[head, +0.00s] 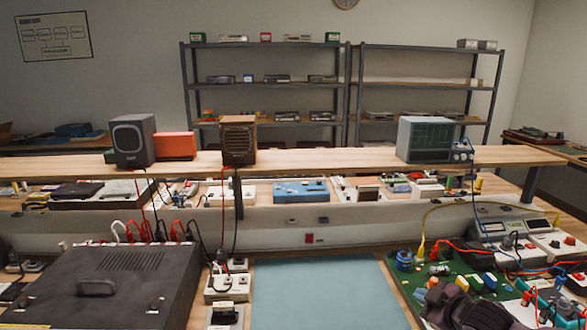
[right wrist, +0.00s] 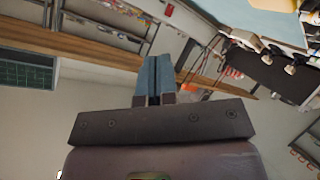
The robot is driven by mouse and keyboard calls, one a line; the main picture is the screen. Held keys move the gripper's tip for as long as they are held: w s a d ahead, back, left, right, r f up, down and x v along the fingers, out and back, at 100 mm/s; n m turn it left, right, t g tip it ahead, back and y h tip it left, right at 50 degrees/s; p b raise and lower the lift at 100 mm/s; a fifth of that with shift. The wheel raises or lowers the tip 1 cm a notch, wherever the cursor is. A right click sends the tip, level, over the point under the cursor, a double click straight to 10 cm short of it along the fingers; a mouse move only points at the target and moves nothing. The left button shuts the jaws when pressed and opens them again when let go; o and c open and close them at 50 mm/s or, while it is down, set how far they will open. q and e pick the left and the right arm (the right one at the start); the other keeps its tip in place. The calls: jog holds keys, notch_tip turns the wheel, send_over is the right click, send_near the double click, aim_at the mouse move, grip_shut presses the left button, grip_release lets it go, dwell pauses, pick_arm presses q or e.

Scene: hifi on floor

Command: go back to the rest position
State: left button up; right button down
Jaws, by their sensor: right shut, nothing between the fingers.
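My right gripper shows in the right wrist view (right wrist: 153,80), its two blue-grey fingers together with nothing between them. In the head view, a dark rounded part of my right arm (head: 455,308) is at the bottom right edge, over the green circuit board (head: 408,262). I cannot make out the fingertips there. My left gripper is not in the head view.
A large dark hi-fi unit (head: 125,262) with red and white plugs stands at the left. A pale blue mat (head: 320,290) lies clear in the middle. A raised wooden shelf (head: 330,163) carries two speakers (head: 133,140) (head: 238,140) and an oscilloscope (head: 432,138). Cables hang at the right.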

jog(key=s+f+m+h, duration=0.1)
jog(key=s+f+m, duration=0.2)
jog(key=s+f, duration=0.3)
jog(key=s+a+f+m+h, duration=0.1)
jog(key=s+f+m, duration=0.3)
jog(key=s, duration=0.9)
jog(key=s+a+f+m+h, duration=0.1)
jog(key=s+f+m+h, duration=0.1)
jog(key=s+f, duration=0.5)
jog(key=s+m, duration=0.1)
jog(key=s, duration=0.2)
jog(key=shift+a+f+g+h, duration=0.15)
jog(key=shift+f+g+h, duration=0.15)
